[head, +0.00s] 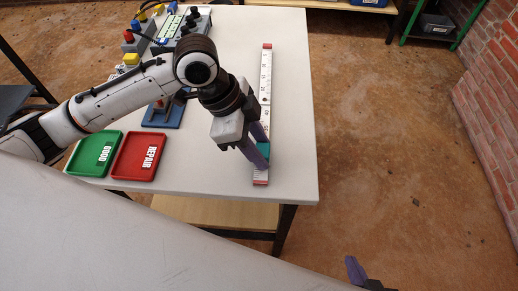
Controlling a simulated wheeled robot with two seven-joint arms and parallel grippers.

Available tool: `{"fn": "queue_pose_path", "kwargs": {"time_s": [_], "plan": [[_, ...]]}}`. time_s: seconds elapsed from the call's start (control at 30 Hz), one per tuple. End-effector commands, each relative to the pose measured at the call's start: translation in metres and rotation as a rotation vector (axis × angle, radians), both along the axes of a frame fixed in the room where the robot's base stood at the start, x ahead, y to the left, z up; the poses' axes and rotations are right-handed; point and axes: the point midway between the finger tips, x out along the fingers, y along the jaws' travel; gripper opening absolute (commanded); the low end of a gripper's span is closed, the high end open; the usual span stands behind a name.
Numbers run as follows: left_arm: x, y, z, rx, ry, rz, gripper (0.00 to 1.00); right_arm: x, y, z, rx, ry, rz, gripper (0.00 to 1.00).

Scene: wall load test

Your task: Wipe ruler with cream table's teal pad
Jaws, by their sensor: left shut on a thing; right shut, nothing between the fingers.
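A long white ruler (266,75) with red ends lies lengthwise near the right side of the cream table (297,100). The teal pad (264,148) is at the near part of the ruler, partly hidden by my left gripper (264,156). The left gripper is shut on the pad and holds it over or on the ruler; I cannot tell how firmly they touch. My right gripper (357,270) shows only in part at the bottom, shut and empty, away from the table.
A green GOOD tray (80,169) and a red REPAIR tray (122,174) sit at the table's near left. Devices with knobs (187,27) stand at the far left. A brick wall (490,105) rises at the right, with open floor between.

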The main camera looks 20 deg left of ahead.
Motion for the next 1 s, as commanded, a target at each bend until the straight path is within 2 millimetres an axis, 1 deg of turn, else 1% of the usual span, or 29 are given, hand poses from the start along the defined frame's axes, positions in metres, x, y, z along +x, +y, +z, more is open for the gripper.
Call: {"fn": "queue_pose_path", "kwargs": {"time_s": [0.17,0.4,0.67,1.0], "plan": [[0.01,0.003,0.001,0.0,0.001,0.002,0.17,0.0,0.0,0.006,0.001,-0.001,0.001,0.0],[0.03,0.009,-0.001,0.0,0.0,0.002,0.17,0.0,0.001,0.014,0.001,-0.001,0.001,0.0],[0.039,0.012,-0.003,0.001,-0.001,0.0,0.17,0.0,0.001,0.016,0.001,-0.001,0.001,0.0],[0.066,0.021,-0.003,0.003,0.001,0.003,0.17,0.0,0.001,0.026,0.002,-0.001,0.001,0.0]]}}
